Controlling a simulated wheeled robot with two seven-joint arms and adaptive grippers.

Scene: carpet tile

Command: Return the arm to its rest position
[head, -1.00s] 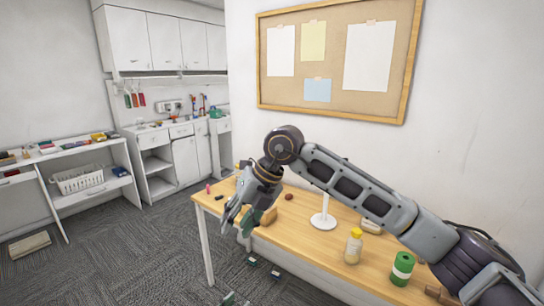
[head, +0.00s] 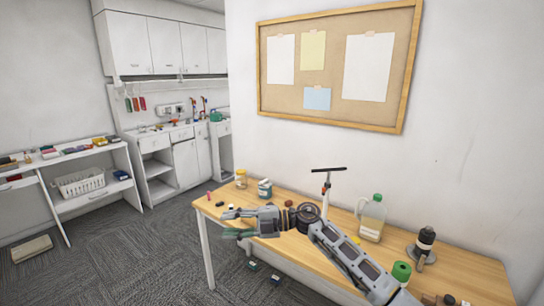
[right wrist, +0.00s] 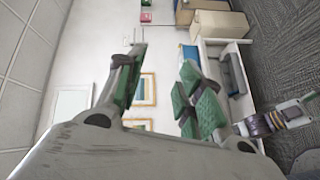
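My right arm (head: 350,262) comes in from the lower right in the head view and reaches left, low over the wooden table (head: 465,270). My right gripper (head: 230,223) points left near the table's left front edge. In the right wrist view its two green-padded fingers (right wrist: 160,95) stand apart with nothing between them. A grey arm part with purple bands (right wrist: 272,120) shows at the right of that view, probably my left arm.
On the table stand a jug (head: 372,218), a green roll (head: 401,271), a dark spool (head: 424,244), a black-topped stand (head: 327,184), a blue-white jar (head: 265,189) and a yellowish jar (head: 241,178). A pinboard (head: 340,65) hangs behind.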

